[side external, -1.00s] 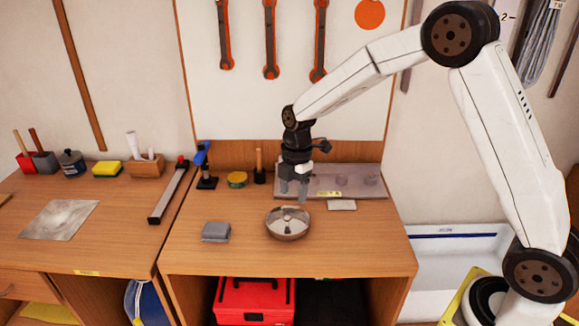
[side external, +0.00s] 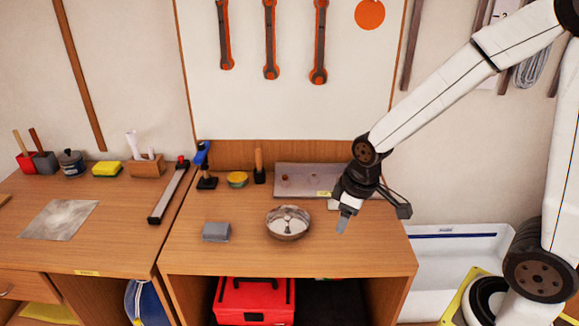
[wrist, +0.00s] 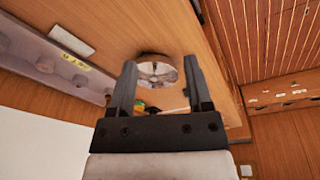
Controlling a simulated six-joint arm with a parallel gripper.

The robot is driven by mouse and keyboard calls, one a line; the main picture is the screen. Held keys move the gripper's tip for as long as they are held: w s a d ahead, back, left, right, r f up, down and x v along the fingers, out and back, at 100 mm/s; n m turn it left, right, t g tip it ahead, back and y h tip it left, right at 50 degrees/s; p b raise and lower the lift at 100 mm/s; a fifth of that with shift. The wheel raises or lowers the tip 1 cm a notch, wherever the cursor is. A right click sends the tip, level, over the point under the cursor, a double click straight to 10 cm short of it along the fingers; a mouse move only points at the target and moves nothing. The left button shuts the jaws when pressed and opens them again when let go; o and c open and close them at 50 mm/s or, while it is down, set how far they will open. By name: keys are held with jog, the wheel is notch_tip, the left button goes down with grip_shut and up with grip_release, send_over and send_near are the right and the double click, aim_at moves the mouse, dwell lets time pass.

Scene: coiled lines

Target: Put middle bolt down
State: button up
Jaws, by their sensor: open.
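My gripper (side external: 343,222) is open and empty, tilted above the right part of the bench, to the right of the metal bowl. The metal bowl (side external: 288,237) has small shiny shapes inside that I cannot make out clearly. In the wrist view the bowl (wrist: 158,84) shows beyond and between my spread fingers (wrist: 160,62). The grey plate (side external: 300,190) lies at the back of the bench, with small dark round marks or parts on it; my arm hides its right end. I cannot tell which part is the middle bolt.
A blue clamp (side external: 204,165), a yellow-topped tin (side external: 237,180) and a wooden-handled tool (side external: 259,166) stand behind. The bench front is clear.

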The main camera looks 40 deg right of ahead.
jog(key=s+m, duration=0.3)
jog(key=s, duration=0.1)
jog(key=shift+f+m+t, duration=0.3)
jog(key=shift+m, duration=0.1)
